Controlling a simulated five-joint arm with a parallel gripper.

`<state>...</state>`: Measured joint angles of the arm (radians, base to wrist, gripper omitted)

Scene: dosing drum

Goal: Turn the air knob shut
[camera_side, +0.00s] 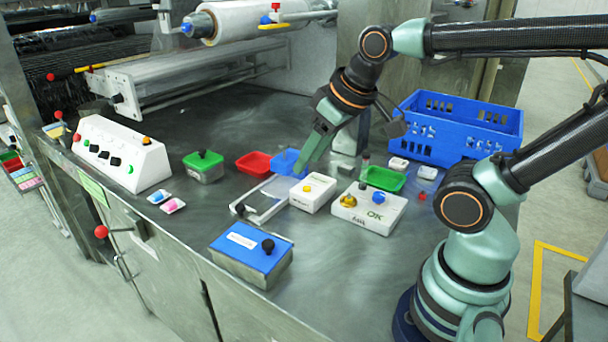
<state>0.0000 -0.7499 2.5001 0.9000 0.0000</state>
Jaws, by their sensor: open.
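A white box (385,222) with a green OK mark stands on the metal table, right of centre. On its top are a brass-yellow knob (348,201), a blue knob (379,198) and a small dark post at the back. Its small lettering is too blurred to read, so I cannot tell which knob is the air knob or how far it is turned. My gripper (333,162) is open, pointing down above the table behind and left of this box. It appears apart from the knobs. Its pale green finger overlaps a blue tray in the picture.
A blue crate (459,126), green tray (386,179) and red tray (253,163) lie behind. A blue-topped box (251,254) is in front.

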